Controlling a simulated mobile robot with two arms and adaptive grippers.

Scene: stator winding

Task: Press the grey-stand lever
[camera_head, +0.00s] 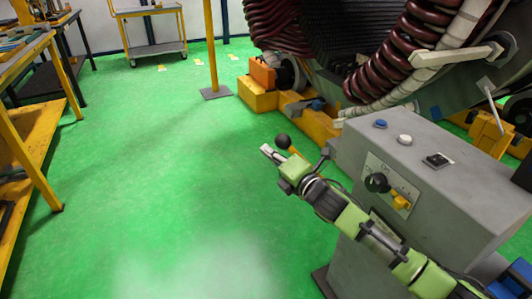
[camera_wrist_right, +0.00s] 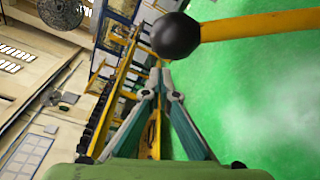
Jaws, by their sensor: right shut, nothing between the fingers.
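The grey stand (camera_head: 415,170) is at the right in the head view. Its lever shows as a black ball knob (camera_head: 283,141) on a short yellow rod, just left of the stand. In the right wrist view the black knob (camera_wrist_right: 176,37) is large, with its yellow rod (camera_wrist_right: 262,25) running off to the right. My right gripper (camera_head: 267,151) is shut and empty, close to the knob. In the right wrist view its fingertips (camera_wrist_right: 160,70) meet just below the knob; I cannot tell whether they touch it. My left gripper is not in view.
The stand's top has a blue button (camera_head: 380,124) and a white button (camera_head: 405,139); its panel has a black knob (camera_head: 377,182) and a yellow switch (camera_head: 400,201). A stator (camera_head: 350,45) stands behind. Green floor (camera_head: 150,160) is clear at left.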

